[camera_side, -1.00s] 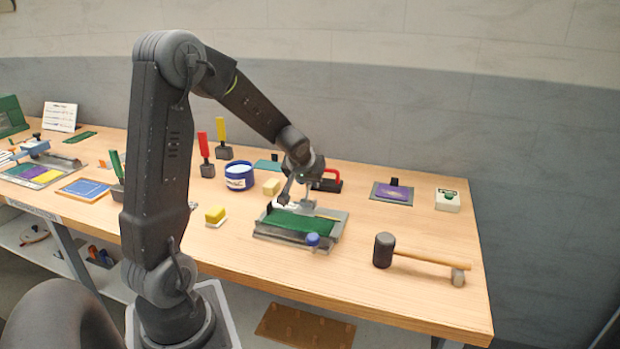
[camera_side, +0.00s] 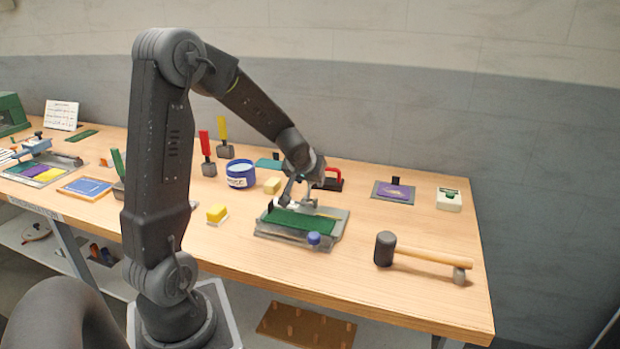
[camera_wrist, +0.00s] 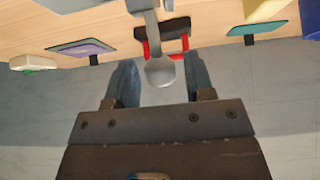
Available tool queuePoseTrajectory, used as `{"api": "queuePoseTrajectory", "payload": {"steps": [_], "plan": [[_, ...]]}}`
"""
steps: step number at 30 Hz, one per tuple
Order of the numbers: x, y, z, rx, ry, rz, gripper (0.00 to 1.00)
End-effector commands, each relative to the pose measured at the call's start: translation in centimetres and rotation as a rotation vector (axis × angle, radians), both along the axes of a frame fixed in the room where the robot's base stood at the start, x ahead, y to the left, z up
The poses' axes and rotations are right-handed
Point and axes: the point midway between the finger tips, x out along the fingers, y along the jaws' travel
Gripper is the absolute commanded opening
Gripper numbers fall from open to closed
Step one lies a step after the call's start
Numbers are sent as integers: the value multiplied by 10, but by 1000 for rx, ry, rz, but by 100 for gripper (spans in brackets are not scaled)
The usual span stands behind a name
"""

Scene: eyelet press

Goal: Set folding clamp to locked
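A grey metal fixture (camera_side: 338,226) with a green strip (camera_side: 300,222) across it and a blue knob (camera_side: 314,239) at its front lies on the bench; it appears to be the folding clamp. My gripper (camera_side: 299,203) is over its back edge, pointing down. In the wrist view my gripper (camera_wrist: 160,82) is open, its two fingers apart. A grey lever with a rounded end (camera_wrist: 161,70) reaches between the fingertips, with a gap on both sides. Whether the lever belongs to the clamp, and the clamp's locked state, I cannot tell.
A red-handled tool (camera_side: 333,178) stands close behind my gripper. A blue tub (camera_side: 240,174) and a yellow block (camera_side: 217,213) are to the left. A mallet (camera_side: 420,255) lies to the right. A purple pad (camera_side: 394,193) is at the back right. Bench between is clear.

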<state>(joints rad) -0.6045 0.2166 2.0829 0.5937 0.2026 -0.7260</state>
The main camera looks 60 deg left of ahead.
Motion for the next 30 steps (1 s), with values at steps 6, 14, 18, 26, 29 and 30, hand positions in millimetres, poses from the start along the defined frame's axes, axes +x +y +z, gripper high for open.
{"api": "queuePoseTrajectory", "payload": {"steps": [6, 14, 18, 26, 29, 30], "plan": [[0, 0, -1, 0, 2, 0, 56], [-6, -5, 9, 1, 0, 1, 56], [-16, -16, 28, 3, -3, 0, 56], [-39, -39, 68, 3, -3, -1, 56], [-47, -47, 83, 3, -3, -1, 56], [-50, -50, 87, 2, -3, -1, 56]]}}
